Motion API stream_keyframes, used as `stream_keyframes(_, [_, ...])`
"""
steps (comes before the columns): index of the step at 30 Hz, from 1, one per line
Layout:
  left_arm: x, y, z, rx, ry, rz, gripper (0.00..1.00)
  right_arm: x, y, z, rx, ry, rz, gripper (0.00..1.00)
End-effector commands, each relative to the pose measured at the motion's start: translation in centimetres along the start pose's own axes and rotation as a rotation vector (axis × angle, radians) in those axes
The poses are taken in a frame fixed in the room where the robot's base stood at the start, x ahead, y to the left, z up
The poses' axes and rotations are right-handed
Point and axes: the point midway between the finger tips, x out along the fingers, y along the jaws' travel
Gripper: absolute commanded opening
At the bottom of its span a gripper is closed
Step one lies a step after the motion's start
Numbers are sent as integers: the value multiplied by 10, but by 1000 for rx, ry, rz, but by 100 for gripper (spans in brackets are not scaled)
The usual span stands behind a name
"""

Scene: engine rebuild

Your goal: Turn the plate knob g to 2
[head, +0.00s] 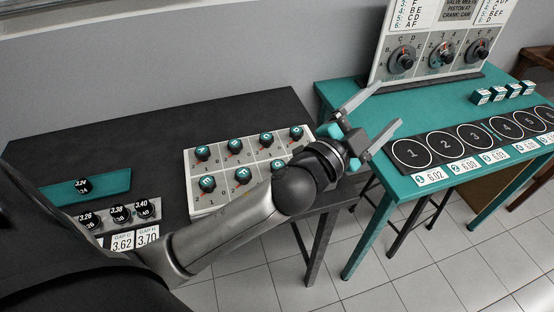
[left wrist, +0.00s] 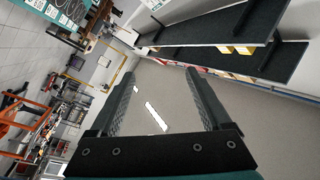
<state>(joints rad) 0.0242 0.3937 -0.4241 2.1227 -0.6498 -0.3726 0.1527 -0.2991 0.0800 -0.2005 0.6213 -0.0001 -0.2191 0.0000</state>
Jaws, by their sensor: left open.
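A white plate (head: 195,207) with two rows of teal-topped black knobs lies on the black table. The nearer row shows a knob that seems lettered E (head: 207,183), one that seems lettered F (head: 243,174), and a third knob (head: 277,167), by its place likely g. My left forearm and wrist cover the plate's near right part, so g's setting is too small to read and the row's last place is hidden. My left gripper (head: 384,107) is open and empty, right of the plate, above the teal table's edge. Its open fingers also show in the left wrist view (left wrist: 159,80). My right gripper is out of view.
The teal table (head: 350,98) on the right holds a dial board (head: 440,50), a strip of numbered circles (head: 475,137) and small blocks (head: 481,97). A teal tray (head: 110,190) and labelled black knobs (head: 120,214) are on the black table's left. Its back is clear.

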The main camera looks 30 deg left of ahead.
Motion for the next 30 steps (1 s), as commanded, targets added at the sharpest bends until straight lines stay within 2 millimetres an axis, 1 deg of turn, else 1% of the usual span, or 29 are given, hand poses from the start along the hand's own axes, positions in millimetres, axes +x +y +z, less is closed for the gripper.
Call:
stream_keyframes(1, [9, -5, -25, 76, 117, 1, 82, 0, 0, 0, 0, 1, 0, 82])
stream_keyframes(3, [16, -3, -56, 178, 271, 17, 82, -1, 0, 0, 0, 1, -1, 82])
stream_keyframes(5, [17, 2, -80, 267, 397, 42, 82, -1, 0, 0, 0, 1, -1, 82])
stream_keyframes(6, [17, 8, -92, 327, 477, 66, 82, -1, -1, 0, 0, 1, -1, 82])
stream_keyframes(7, [16, 12, -101, 374, 534, 86, 82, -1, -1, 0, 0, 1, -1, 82])
stream_keyframes(9, [12, 26, -115, 484, 661, 144, 82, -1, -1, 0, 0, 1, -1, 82])
stream_keyframes(11, [7, 39, -121, 581, 760, 205, 82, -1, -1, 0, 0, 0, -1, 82])
stream_keyframes(14, [-2, 61, -117, 744, 901, 331, 82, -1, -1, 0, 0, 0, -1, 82])
stream_keyframes(17, [-12, 79, -98, 908, 1010, 486, 82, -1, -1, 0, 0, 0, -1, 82])
stream_keyframes(18, [-16, 84, -86, 972, 1042, 556, 82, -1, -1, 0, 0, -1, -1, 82])
stream_keyframes(20, [-21, 88, -65, 1067, 1079, 669, 82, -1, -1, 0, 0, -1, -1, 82])
stream_keyframes(23, [-30, 86, -22, 1213, 1105, 878, 82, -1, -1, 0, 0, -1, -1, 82])
stream_keyframes(24, [-33, 80, -3, 1268, 1102, 967, 82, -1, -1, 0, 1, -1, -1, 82])
stream_keyframes(26, [-38, 68, 27, 1342, 1080, 1107, 82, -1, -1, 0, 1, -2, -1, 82])
stream_keyframes(27, [-42, 57, 47, 1386, 1058, 1204, 82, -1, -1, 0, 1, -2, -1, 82])
stream_keyframes(29, [-48, 36, 76, 1442, 1007, 1349, 82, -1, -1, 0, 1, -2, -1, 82])
stream_keyframes(30, [-52, 20, 93, 1470, 965, 1442, 82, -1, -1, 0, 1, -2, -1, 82])
